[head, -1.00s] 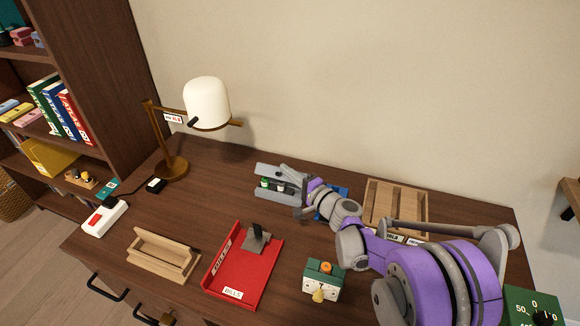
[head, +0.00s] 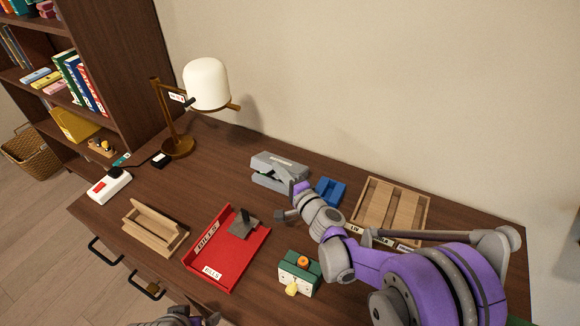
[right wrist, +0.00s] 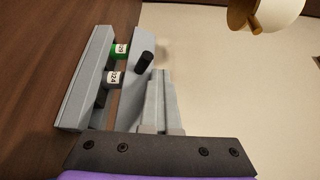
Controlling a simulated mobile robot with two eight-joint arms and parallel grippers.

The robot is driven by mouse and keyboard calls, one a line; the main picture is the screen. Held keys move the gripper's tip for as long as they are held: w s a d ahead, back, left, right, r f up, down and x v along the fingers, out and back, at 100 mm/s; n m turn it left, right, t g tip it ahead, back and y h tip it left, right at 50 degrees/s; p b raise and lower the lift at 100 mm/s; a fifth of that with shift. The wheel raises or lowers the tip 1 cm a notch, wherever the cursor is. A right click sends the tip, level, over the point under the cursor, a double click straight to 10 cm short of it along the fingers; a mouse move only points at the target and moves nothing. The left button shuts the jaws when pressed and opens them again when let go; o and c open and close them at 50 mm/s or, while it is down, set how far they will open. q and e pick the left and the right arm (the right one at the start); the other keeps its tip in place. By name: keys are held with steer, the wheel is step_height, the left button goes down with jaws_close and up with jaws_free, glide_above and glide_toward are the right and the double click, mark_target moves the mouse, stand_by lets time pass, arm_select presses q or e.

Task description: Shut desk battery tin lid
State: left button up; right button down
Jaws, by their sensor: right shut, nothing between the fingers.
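The grey battery tin (head: 266,178) stands at the back middle of the desk, left of a blue holder. Its lid (head: 281,160) is tilted over it, with a dark gap at the front. The right wrist view shows the tin (right wrist: 84,85) still partly open, with a green and a dark labelled battery inside. A black knob (right wrist: 145,62) stands on the grey lid panel. My right gripper (right wrist: 158,75) is shut and empty, its fingers close beside the lid; I cannot tell whether they touch. Only a bit of my left arm shows at the bottom edge.
A red BILLS tray (head: 228,262), a wooden box (head: 155,232) and a green box (head: 300,272) stand in front. The blue holder (head: 331,191) and a wooden organizer (head: 388,208) are to the right. A lamp (head: 178,147) stands back left.

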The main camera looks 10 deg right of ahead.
arm_select(q)
steer(key=shift+d, duration=0.5)
arm_select(e)
steer(key=shift+d+f, duration=0.2)
steer(key=shift+f, duration=0.05)
steer(key=shift+w+r, duration=0.1)
steer(key=shift+r, duration=0.4)
arm_select(q)
step_height(320, 180, up, 3)
steer(key=p, duration=0.2)
steer(key=shift+w+d+f+p, duration=0.1)
steer(key=shift+w+p, duration=0.05)
steer(key=shift+p, duration=0.15)
arm_select(e)
step_height(320, 180, up, 9)
steer(key=shift+s+a+r, duration=0.15)
steer(key=shift+s+a, duration=0.05)
steer(key=shift+a, duration=0.05)
